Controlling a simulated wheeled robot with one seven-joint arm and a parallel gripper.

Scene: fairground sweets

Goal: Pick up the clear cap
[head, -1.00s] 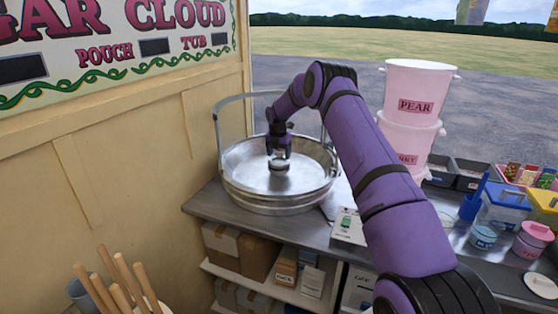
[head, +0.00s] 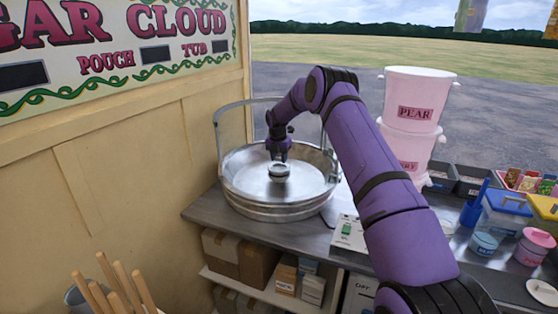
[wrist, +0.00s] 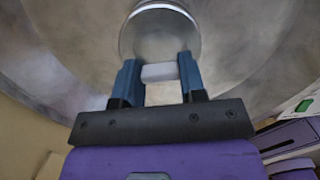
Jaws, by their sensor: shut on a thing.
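The clear cap (head: 279,174) is a small round piece with a pale rim at the centre of the wide metal bowl (head: 245,198). In the wrist view the clear cap (wrist: 160,35) is a see-through disc with a pale block at its near edge, between the fingers. My gripper (head: 279,160) points down over the middle of the bowl. In the wrist view my gripper (wrist: 160,72) has a blue finger on each side of the pale block and is shut on it. I cannot tell whether the cap is clear of what lies under it.
The bowl's tall wire hoop (head: 217,135) rises around my arm. A control box (head: 348,234) stands right of the bowl. Stacked pink buckets (head: 413,125), a blue-lidded tub (head: 500,203) and small jars (head: 484,243) stand further right. A cream wall (head: 150,170) is close on the left.

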